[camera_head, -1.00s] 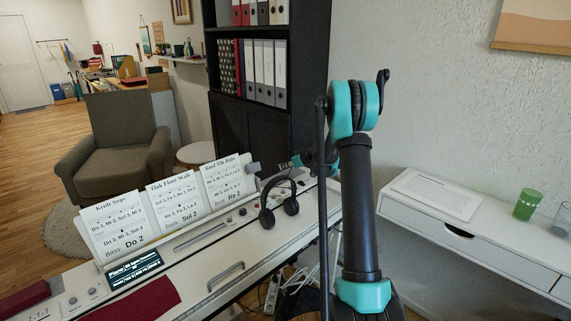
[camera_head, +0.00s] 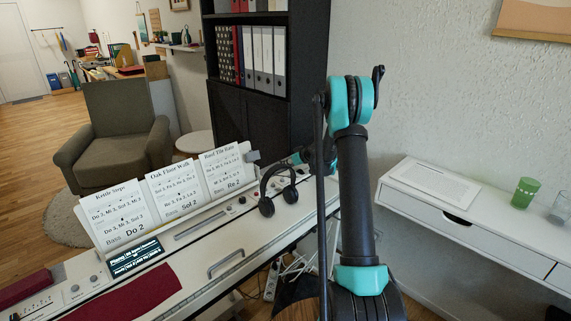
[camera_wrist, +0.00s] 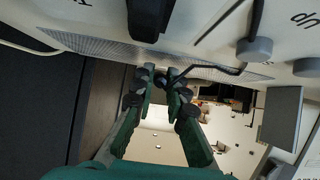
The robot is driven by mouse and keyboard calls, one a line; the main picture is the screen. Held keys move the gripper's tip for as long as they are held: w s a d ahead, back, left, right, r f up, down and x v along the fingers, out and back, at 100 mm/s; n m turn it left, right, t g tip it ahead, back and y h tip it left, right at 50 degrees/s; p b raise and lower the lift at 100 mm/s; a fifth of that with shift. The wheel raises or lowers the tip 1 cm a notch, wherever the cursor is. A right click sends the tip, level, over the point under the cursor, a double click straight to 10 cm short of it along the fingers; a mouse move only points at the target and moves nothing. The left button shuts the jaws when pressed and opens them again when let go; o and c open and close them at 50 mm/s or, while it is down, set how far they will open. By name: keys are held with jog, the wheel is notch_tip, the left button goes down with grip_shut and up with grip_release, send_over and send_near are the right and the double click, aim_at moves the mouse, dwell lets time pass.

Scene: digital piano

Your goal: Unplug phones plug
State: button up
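The headphones (camera_head: 278,191) hang at the far end of the white digital piano (camera_head: 215,262). My gripper shows in the wrist view (camera_wrist: 160,76), its green fingers converging to dark tips with a narrow gap, close to the piano's edge. A thin black cable (camera_wrist: 215,67) runs right from beside the right fingertip. The phones plug itself is not clearly visible; the tips hide its likely place, so I cannot tell whether they grip it.
Song cards (camera_head: 173,194) stand along the piano's back. A black cabinet (camera_head: 250,125) is behind its far end. A white drawer desk (camera_head: 480,222) with a green cup (camera_head: 525,192) stands at the right. A power strip (camera_head: 271,281) and cables lie below the piano.

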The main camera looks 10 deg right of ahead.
jog(key=o, duration=0.4)
jog(key=shift+v, duration=2.45)
jog(key=v, duration=1.2)
